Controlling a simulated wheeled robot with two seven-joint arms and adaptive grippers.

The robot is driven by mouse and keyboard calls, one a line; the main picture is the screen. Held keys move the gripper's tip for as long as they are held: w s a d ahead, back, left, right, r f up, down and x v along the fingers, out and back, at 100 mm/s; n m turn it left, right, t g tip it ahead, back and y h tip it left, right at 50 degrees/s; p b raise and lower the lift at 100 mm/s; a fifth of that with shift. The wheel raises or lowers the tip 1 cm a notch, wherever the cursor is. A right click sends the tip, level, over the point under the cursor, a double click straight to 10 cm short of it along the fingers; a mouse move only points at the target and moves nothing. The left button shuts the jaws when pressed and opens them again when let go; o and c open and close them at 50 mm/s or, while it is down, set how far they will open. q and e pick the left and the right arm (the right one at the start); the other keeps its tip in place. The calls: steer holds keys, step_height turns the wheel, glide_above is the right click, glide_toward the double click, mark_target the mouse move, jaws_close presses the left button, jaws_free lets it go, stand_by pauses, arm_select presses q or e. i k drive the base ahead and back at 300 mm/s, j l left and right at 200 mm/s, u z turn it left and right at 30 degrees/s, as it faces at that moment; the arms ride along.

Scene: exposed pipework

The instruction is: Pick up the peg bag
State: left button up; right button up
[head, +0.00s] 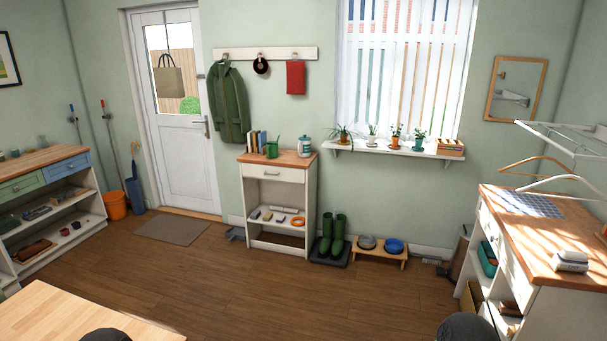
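No bag is clearly marked as the peg bag, and two bag-like things hang at the back. A flat red bag-like thing (296,77) hangs from the right of the wall hook rail. A tan bag with two handles (168,76) hangs in front of the glass of the white door. I cannot tell for certain which is the peg bag. Neither gripper shows in the head view; only dark rounded parts of my arms show at the bottom edge, far from both bags.
A hook rail (231,54) also holds a green coat (230,104). Below it stands a white cabinet (277,196). Green boots (332,236) and a bowl stand (381,252) are beside it. A wood-topped unit (556,240) stands right, a table (75,318) front left. The middle floor is clear.

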mark_target(295, 70)
steer(key=i+l, duration=0.35)
steer(key=i, duration=0.25)
steer(key=i+l+u, duration=0.1)
steer(key=i+l, duration=0.3)
steer(key=i, duration=0.2)
steer(key=i+l, duration=0.4)
steer(key=i, duration=0.2)
steer(key=i+j+u, duration=0.3)
steer(key=i, duration=0.75)
steer(key=i+u, duration=0.25)
steer(key=i, duration=0.8)
